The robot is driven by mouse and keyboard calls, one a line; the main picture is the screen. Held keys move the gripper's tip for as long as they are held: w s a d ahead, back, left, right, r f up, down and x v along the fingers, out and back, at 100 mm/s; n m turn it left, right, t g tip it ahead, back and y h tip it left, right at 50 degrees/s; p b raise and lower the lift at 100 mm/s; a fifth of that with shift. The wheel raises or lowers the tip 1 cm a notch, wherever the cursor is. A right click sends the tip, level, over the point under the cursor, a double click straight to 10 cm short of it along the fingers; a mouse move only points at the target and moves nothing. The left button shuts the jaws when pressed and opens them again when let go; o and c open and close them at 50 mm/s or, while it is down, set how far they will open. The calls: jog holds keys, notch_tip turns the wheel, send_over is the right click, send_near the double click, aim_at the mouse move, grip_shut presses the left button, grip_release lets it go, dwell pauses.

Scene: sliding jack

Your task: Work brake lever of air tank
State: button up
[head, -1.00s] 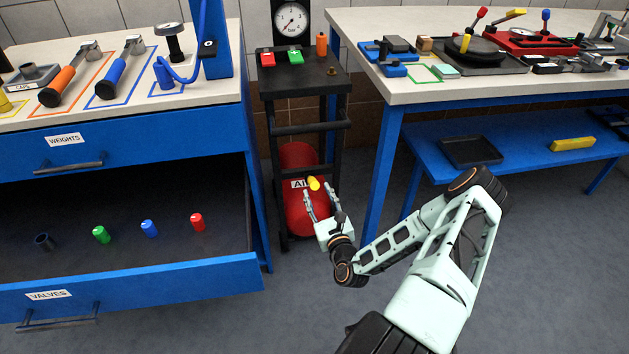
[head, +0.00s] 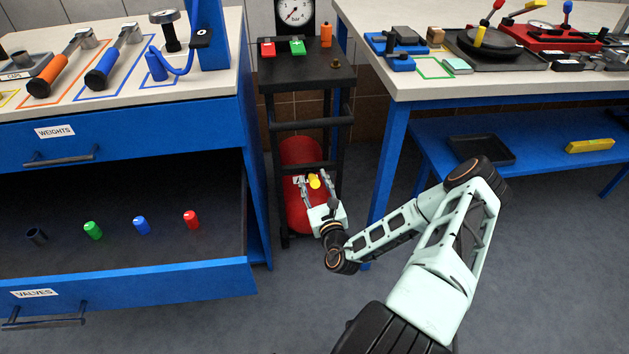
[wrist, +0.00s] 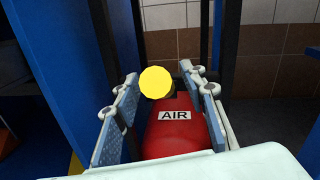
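The red air tank (head: 301,208) lies low inside a black cart, between the drawer cabinet and the bench. The wrist view shows the tank (wrist: 178,137) with its white AIR label. A yellow knob (head: 314,181), apparently the end of the brake lever, stands out in front of the tank; in the wrist view it is a yellow disc (wrist: 156,82). My gripper (head: 317,186) is open, with its fingers on either side of the yellow knob. In the wrist view the gripper fingers (wrist: 163,102) show gaps to the knob on both sides. The lever's shaft is hidden.
The black cart (head: 305,78) carries a gauge, a red and a green block and an orange cylinder. The blue drawer (head: 140,283) stands open at left, holding several small valves. The bench leg (head: 390,165) is close on the right.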

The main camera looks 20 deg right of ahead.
jog(key=shift+c, duration=0.2)
grip_shut()
jog(key=shift+s+f+t+b, duration=0.1)
jog(key=shift+f+t+b, duration=0.3)
jog(key=shift+f+b, duration=0.25)
jog(key=shift+s+t, duration=0.15)
jog(key=shift+t, duration=0.15)
jog(key=shift+a, duration=0.1)
jog(key=shift+o, duration=0.2)
grip_release()
